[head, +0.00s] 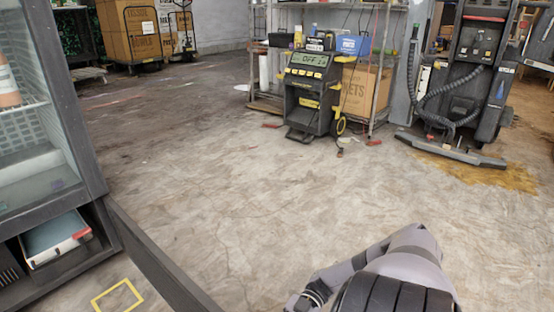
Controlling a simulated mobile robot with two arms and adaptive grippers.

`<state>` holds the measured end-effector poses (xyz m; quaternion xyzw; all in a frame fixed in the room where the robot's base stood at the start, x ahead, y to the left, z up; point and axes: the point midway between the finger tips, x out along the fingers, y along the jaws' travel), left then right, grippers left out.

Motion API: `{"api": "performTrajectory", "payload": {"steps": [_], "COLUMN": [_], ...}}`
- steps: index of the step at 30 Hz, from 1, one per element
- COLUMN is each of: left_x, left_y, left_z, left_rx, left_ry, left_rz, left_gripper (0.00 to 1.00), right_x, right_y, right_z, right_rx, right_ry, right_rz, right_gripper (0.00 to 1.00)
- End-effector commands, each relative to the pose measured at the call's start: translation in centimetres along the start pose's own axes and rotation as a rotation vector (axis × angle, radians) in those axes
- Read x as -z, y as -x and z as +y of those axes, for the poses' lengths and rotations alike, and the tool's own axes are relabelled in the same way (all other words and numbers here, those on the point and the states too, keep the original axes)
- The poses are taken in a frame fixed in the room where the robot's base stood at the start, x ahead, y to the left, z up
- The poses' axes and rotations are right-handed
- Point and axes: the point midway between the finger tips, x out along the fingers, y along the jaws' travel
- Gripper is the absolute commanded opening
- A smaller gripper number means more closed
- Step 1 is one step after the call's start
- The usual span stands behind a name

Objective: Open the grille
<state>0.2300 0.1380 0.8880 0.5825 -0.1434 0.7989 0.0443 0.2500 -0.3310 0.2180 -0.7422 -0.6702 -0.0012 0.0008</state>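A dark upright freezer (85,150) with a glass front stands at the left edge. Below the glass, its low compartment is uncovered. A long dark panel (150,262), which looks like the grille, stands out from the compartment's right side at an angle into the room, swung open. Its near end runs out of the bottom of the picture. Inside the compartment lies a white and teal box (57,240) with a red corner. My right arm shows at the bottom right, reaching left toward the bottom edge. Neither gripper's fingers are visible.
A yellow square outline (117,297) marks the floor by the compartment. A black and yellow machine (311,90) stands before a shelf with a cardboard box (362,92). A floor-cleaning machine (470,85) stands at the right. The middle floor is clear.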

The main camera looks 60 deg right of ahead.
Motion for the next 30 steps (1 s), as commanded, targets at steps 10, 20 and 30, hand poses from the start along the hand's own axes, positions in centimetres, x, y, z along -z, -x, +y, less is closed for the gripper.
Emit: {"api": "performTrajectory", "payload": {"steps": [10,20,30], "left_x": [0.03,0.02,-0.02], "left_y": [0.05,0.09,0.16], "left_z": [-0.06,-0.07,-0.06], "left_rx": [0.001,0.001,0.002], "left_ry": [-0.002,-0.002,0.0], "left_rz": [0.0,0.0,-0.004], "left_gripper": [0.0,0.0,0.0], "right_x": [-0.21,-0.09,-0.09], "right_y": [0.06,0.05,0.73], "right_z": [-0.17,-0.04,0.05], "right_rx": [0.002,0.0,-0.002], "right_ry": [-0.004,-0.002,-0.001], "right_rz": [-0.007,-0.004,-0.004], "right_gripper": [0.14,0.33,0.33]}}
